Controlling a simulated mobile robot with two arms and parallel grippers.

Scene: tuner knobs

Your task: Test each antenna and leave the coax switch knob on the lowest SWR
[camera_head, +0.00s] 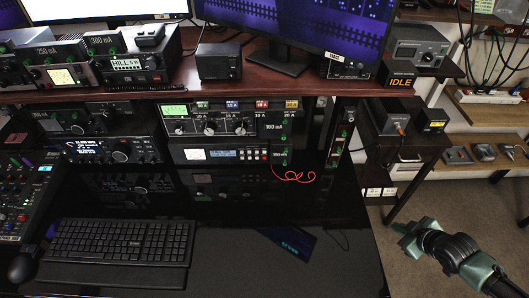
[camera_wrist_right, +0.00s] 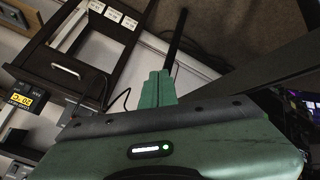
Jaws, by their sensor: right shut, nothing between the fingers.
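A grey box with a round dark knob (camera_head: 406,51) stands on the upper right shelf, above an orange "IDLE" display (camera_head: 400,83). I cannot tell whether it is the coax switch. A tuner-like unit (camera_head: 210,126) with a green screen and several knobs sits under the desk shelf. An SWR reading is too small to make out. My right gripper (camera_head: 406,238) hangs over the floor at the lower right, apart from everything. In the right wrist view its green fingers (camera_wrist_right: 157,89) are shut and empty. My left gripper is not in view.
A dark side stand (camera_head: 403,152) with small white labels (camera_head: 381,192) is between the desk and my right gripper. A keyboard (camera_head: 122,241) lies on the desk. Carpet around my right gripper is clear.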

